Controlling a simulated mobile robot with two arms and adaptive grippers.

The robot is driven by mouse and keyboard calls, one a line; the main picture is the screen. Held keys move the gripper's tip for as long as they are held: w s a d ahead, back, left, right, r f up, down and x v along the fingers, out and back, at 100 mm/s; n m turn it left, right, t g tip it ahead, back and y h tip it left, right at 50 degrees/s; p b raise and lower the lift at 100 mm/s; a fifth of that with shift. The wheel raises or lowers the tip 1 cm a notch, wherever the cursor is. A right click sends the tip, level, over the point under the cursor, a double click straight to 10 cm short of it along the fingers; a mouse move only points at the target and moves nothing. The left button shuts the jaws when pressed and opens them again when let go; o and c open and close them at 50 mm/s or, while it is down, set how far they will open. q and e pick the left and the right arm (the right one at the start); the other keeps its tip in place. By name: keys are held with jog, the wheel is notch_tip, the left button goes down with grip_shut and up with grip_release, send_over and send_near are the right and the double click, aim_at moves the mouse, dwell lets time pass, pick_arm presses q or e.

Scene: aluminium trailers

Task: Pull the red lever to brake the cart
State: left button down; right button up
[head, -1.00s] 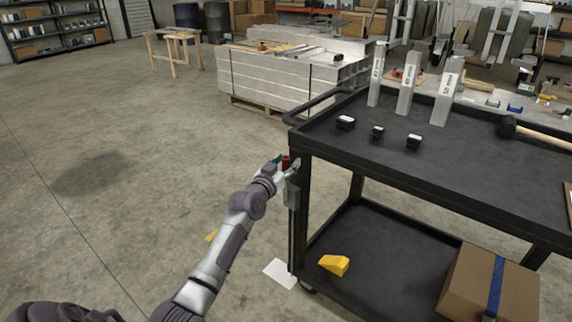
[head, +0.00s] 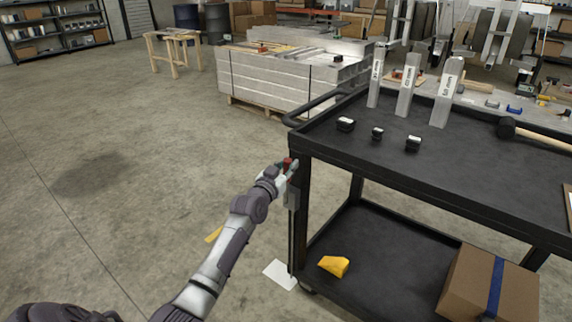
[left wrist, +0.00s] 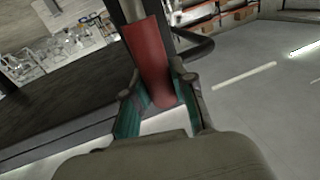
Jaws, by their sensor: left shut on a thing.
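The red lever (head: 288,162) is at the near left corner post of the black cart (head: 380,185), just below the top shelf. It also shows in the left wrist view as a red grip (left wrist: 150,60). My left gripper (head: 286,170) is at the lever. In the left wrist view its two fingers (left wrist: 160,104) stand on either side of the lower end of the red grip and are shut on it. A grey bracket (head: 293,196) sits on the post below the lever. My right gripper is not in view.
The cart's top holds small black blocks (head: 377,132), upright metal profiles (head: 407,85) and a mallet (head: 508,128). Its lower shelf holds a yellow wedge (head: 334,265) and a cardboard box (head: 490,285).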

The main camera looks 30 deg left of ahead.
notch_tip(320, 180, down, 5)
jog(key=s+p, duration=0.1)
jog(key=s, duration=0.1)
pick_arm(q)
jog(key=s+d+f+m+t+h+b, duration=0.1)
jog(key=d+f+m+t+h+b, duration=0.1)
jog(key=d+f+m+b, duration=0.4)
jog(key=d+f+m, duration=0.4)
jog(key=d+m, duration=0.3)
jog(key=m, duration=0.2)
jog(key=shift+d+h, duration=0.3)
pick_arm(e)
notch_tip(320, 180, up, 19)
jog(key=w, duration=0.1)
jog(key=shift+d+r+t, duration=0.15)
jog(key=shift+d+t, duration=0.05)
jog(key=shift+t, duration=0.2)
pick_arm(q)
jog(key=shift+s+f, duration=0.1)
jog(key=shift+f, duration=0.1)
jog(key=c, duration=0.9)
grip_release()
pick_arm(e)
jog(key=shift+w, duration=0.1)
